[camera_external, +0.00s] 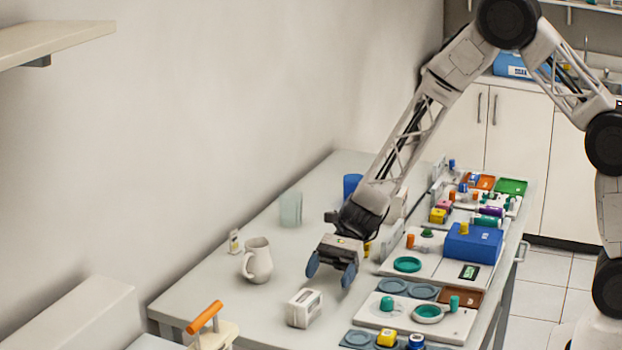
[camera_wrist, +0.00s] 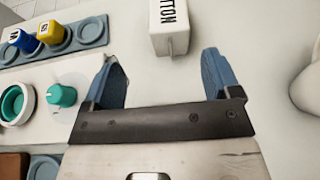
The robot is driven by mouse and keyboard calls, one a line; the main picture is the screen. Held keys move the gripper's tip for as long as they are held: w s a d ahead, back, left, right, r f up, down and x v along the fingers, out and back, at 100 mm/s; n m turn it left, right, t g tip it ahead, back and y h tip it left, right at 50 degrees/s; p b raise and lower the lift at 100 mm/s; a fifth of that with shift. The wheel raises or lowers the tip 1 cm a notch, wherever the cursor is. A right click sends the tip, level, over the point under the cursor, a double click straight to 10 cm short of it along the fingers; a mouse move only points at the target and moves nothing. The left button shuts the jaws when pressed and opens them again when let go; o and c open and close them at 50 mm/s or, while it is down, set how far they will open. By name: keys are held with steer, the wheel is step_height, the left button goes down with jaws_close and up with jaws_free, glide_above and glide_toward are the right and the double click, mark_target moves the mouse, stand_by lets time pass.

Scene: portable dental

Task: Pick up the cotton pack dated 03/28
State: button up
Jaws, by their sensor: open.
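A white box-shaped pack (camera_external: 304,308) stands on the table near its front left part. In the wrist view the same pack (camera_wrist: 170,28) shows at the top, with dark letters ending in "TTON" on one face. No date on it can be read in either view. My gripper (camera_external: 331,273) is open and empty, above the table and just behind the pack in the external view. In the wrist view my gripper (camera_wrist: 163,72) has its blue fingers spread wide, with the pack ahead of them and between their lines, apart from both.
A cream pitcher (camera_external: 257,261) stands left of my gripper. White trays (camera_external: 452,322) with teal dishes, coloured cubes and grey round holders line the right side. A blue box (camera_external: 473,243) sits farther back. An orange-handled item (camera_external: 205,317) is at the front left.

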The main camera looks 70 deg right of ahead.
mark_target(310, 303)
steer(key=shift+w+f+m, duration=0.4)
steer(key=shift+w+f, duration=0.2)
steer(key=shift+f, duration=0.2)
steer(key=shift+x, duration=1.3)
steer(key=shift+a, duration=0.1)
steer(key=shift+x, duration=2.5)
steer(key=shift+a+r, duration=0.1)
steer(key=shift+r, duration=0.05)
steer(key=c, duration=1)
steer(key=shift+r, duration=0.1)
